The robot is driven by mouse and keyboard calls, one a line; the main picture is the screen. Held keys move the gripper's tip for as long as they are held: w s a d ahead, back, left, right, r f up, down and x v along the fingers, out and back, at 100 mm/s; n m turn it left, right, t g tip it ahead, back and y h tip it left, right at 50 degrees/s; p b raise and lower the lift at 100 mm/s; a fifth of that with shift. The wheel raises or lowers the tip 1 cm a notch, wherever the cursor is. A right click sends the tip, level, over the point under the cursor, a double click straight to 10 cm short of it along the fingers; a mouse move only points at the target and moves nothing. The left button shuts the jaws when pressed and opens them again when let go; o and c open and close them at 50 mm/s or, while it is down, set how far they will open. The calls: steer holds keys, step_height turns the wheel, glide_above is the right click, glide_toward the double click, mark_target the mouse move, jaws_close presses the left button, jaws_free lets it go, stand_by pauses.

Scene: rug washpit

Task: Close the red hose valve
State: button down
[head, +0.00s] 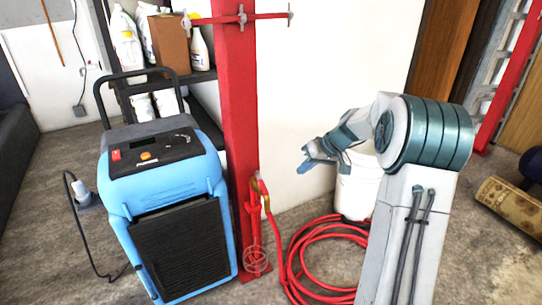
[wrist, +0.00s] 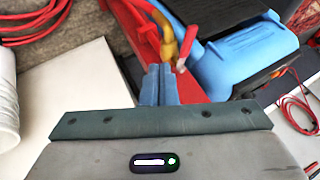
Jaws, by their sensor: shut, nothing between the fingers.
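The red hose valve is a brass tap with a red lever on the red post; in the head view the valve (head: 257,187) sits low on the post's front side. In the wrist view its brass body (wrist: 169,46) and red lever (wrist: 187,48) show just beyond my fingertips, the lever slightly right of them. My gripper (head: 305,160) is to the right of the valve and higher in the head view. Its blue fingers (wrist: 160,68) are shut together and empty in the wrist view. Whether they touch the valve is hard to tell; a gap shows in the head view.
The red post (head: 234,100) stands beside a blue machine (head: 168,200) on its left. A coiled red hose (head: 325,255) lies on the floor below, near a white bucket (head: 357,190). A shelf with bottles (head: 130,45) is behind. A rolled rug (head: 512,203) lies far right.

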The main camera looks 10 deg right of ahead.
mark_target(261, 182)
steer(key=w+a+f+b, duration=0.1)
steer(key=w+a+f, duration=0.3)
steer(key=a+f, duration=0.3)
steer(key=shift+a+f, duration=0.25)
steer(key=shift+a, duration=0.55)
steer(key=shift+d+f+b, duration=0.1)
steer(key=shift+b, duration=0.35)
